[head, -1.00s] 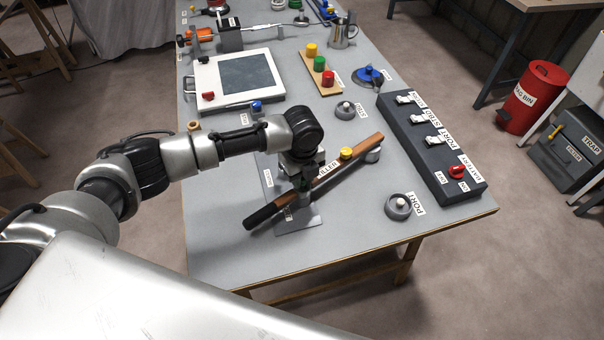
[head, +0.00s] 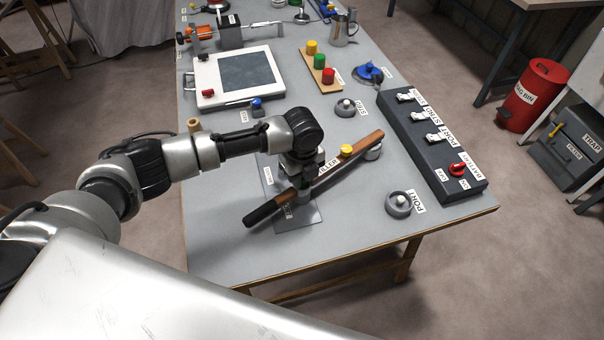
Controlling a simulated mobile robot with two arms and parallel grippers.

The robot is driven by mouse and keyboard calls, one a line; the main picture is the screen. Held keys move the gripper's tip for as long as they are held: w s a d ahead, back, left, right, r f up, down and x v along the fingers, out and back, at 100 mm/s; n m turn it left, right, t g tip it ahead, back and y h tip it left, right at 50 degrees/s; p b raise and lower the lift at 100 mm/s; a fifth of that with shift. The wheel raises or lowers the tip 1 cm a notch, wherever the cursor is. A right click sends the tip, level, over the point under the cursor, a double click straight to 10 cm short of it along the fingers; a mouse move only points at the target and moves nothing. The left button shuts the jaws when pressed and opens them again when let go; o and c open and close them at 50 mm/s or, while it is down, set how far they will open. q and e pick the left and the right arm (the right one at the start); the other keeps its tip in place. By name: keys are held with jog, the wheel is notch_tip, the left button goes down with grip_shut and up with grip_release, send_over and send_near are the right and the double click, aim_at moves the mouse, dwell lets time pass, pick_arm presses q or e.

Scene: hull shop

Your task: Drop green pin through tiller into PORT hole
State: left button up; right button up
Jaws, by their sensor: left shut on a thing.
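The tiller (head: 361,145) is a long brown wooden bar with a black grip, lying diagonally over the table. My left gripper (head: 301,188) is shut on the tiller near its middle; its fingertips are largely hidden. A yellow pin (head: 346,149) stands on the tiller's far half. The green pin (head: 319,61) stands in a wooden rack (head: 313,77) between a yellow pin (head: 311,47) and a red pin (head: 328,75). The PORT fitting (head: 398,206) is a grey round piece with a pale centre, beside its label, right of the tiller. My right gripper is not in view.
A grey round fitting (head: 373,153) sits by the tiller's far end. The STBD fitting (head: 345,109) is farther back. A dark switch panel (head: 430,148) lines the right edge. The table's front is clear.

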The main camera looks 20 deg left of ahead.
pick_arm(q)
jog(key=o, duration=1.4)
jog(key=shift+r+p, duration=4)
jog(key=shift+r, duration=0.05)
